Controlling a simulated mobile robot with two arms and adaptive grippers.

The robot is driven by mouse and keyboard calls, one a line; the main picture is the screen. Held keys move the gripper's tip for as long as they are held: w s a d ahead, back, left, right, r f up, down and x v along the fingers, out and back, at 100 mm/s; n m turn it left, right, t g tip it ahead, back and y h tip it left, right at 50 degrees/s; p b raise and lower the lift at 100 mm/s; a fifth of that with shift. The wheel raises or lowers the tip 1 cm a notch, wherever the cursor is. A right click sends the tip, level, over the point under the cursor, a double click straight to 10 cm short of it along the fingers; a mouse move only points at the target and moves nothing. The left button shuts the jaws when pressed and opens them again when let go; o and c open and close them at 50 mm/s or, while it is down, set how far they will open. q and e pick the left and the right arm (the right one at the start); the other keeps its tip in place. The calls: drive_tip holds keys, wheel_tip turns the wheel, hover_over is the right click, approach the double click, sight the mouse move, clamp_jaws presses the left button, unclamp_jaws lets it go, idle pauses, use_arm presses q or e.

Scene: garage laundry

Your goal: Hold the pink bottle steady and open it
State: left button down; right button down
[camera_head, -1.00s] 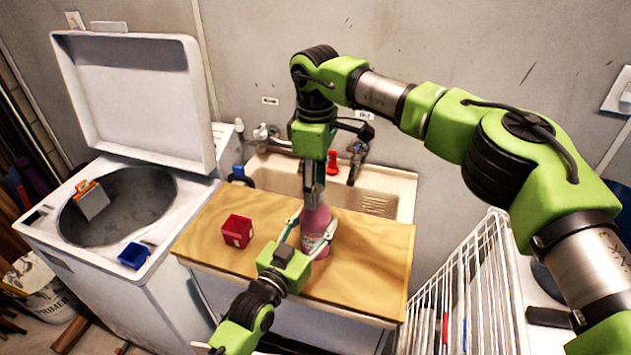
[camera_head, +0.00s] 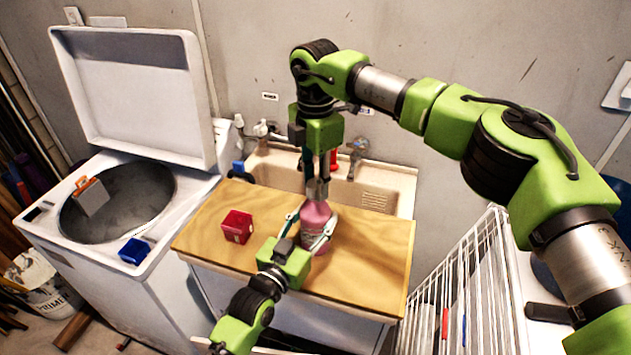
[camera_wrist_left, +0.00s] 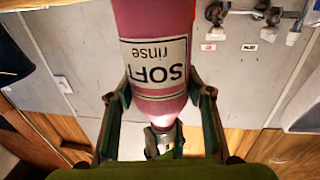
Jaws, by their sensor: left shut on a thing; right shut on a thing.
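The pink bottle (camera_head: 314,222) stands upright on the wooden counter (camera_head: 375,248). It also shows in the left wrist view (camera_wrist_left: 157,50), upside down there, with a white label reading "SOFT rinse". My left gripper (camera_head: 309,240) is shut around the bottle's body from the front, one finger on each side. My right gripper (camera_head: 317,188) comes down from above and is shut on the bottle's top. The cap is mostly hidden between the right fingers, so I cannot tell whether it is loose.
A red box (camera_head: 237,227) sits on the counter left of the bottle. Behind are a sink (camera_head: 375,185) and a tap (camera_head: 356,150). An open washing machine (camera_head: 165,255) stands at left, with a blue box (camera_head: 134,251) on its rim. A white rack (camera_head: 462,285) stands at right.

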drive_tip(key=n, duration=1.3)
drive_tip(key=shift+n, duration=0.4)
drive_tip(key=n, duration=1.5)
drive_tip(key=shift+r, duration=0.1)
drive_tip(key=n, duration=0.5)
drive_tip(key=shift+n, duration=0.3)
drive_tip(key=n, duration=0.9)
